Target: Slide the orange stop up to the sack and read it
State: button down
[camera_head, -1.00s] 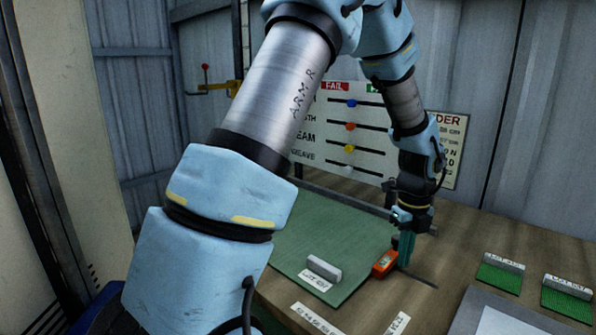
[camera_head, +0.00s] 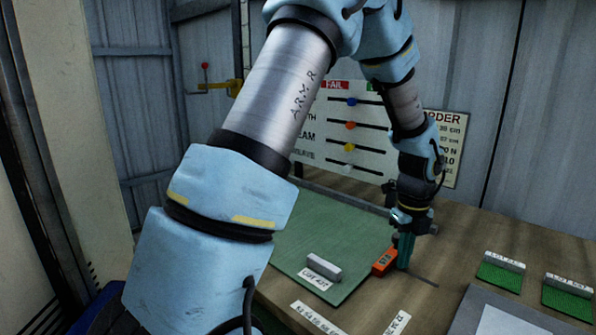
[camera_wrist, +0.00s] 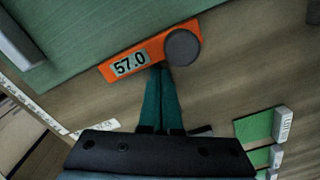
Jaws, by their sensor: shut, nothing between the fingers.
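The orange stop (camera_head: 384,262) is a small block on the table at the right edge of a flat green sheet (camera_head: 330,240), which looks like the sack. In the wrist view the stop (camera_wrist: 130,62) lies along the sack's edge (camera_wrist: 90,35) and seems to touch it. Its display reads 57.0, and a round grey knob sits at one end. My gripper (camera_head: 403,264) is shut and empty, pointing down just right of the stop. In the wrist view its teal fingertips (camera_wrist: 161,70) are together against or very near the stop's side away from the sack.
A grey bar with a lot label (camera_head: 323,267) lies on the sack. Green pads with labelled blocks (camera_head: 501,272) and a grey plate (camera_head: 500,315) are at the right. A board with coloured sliders (camera_head: 350,130) stands behind. A printed scale strip (camera_head: 317,318) runs along the front.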

jog(key=shift+f, duration=0.55)
jog(key=shift+s+a+f+b, duration=0.1)
jog(key=shift+a+f+b, duration=0.15)
jog(key=shift+f+b, duration=0.1)
dwell(0.5)
jog(key=shift+s+d, duration=0.8)
jog(key=shift+d, duration=0.05)
jog(key=shift+s+d+r+p, duration=0.1)
jog(key=shift+d+r+p, duration=0.15)
jog(key=shift+r+p, duration=0.75)
jog(key=r+p, duration=0.2)
jog(key=shift+w+a+r+p, duration=0.1)
jog(key=shift+w+r+p, duration=0.2)
jog(key=shift+r, duration=0.1)
notch_tip(320, 180, up, 4)
jog(key=p, duration=0.3)
jog(key=shift+w+f, duration=0.1)
jog(key=shift+f, duration=0.05)
jog(key=shift+a, duration=0.1)
